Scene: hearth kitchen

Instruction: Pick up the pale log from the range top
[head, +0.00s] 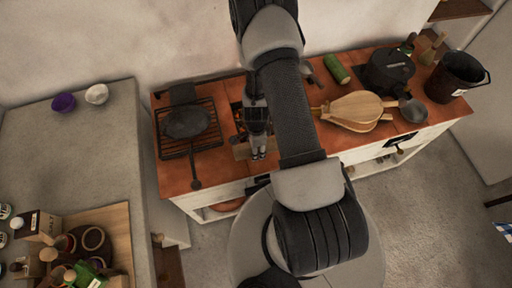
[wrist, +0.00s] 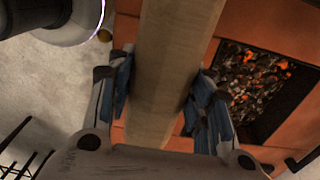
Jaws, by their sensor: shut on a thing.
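The pale log (wrist: 168,60) is a long, squared, light-wood piece running up the middle of the wrist view. My gripper (wrist: 163,92) has one finger on each side of it and is shut on it. In the head view, my gripper (head: 258,153) is over the front part of the orange range top (head: 212,166). A little of the pale log (head: 241,151) shows beside it there; my arm and gripper hide the rest. I cannot tell whether the log touches the range top.
An opening with glowing coals (wrist: 252,82) is right of the log. A grate with a dark pan (head: 187,121) stands at left. Bellows (head: 355,111), a green cylinder (head: 337,69), a black pot (head: 388,72) and a dark bucket (head: 455,77) are at right.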

